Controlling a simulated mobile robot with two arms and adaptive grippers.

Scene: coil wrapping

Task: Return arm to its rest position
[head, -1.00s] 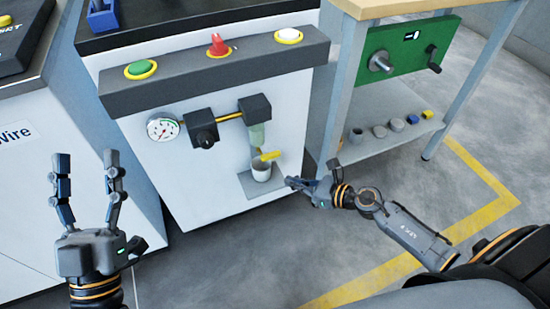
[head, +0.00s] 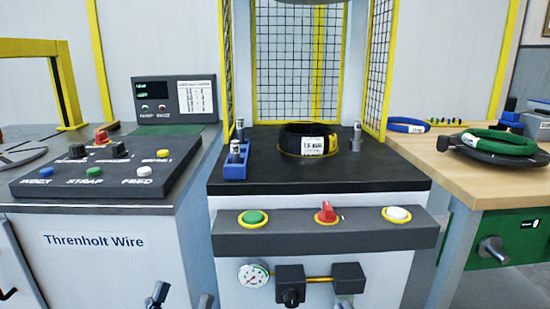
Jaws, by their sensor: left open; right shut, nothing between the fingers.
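Only the fingertips of my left gripper (head: 182,298) show, at the bottom edge of the head view, left of the machine front. They are spread apart with nothing between them. A black coil (head: 291,139) with a white and yellow label lies flat on the dark machine top (head: 330,185), between upright posts. No gripper is near it.
A control panel (head: 95,165) stands at left. A button bar (head: 285,236) juts from the machine front, above a gauge (head: 253,274). A wooden bench (head: 455,188) at right bears a green coil (head: 497,142) and a blue coil (head: 408,125). Yellow-framed mesh (head: 290,60) surrounds the machine top.

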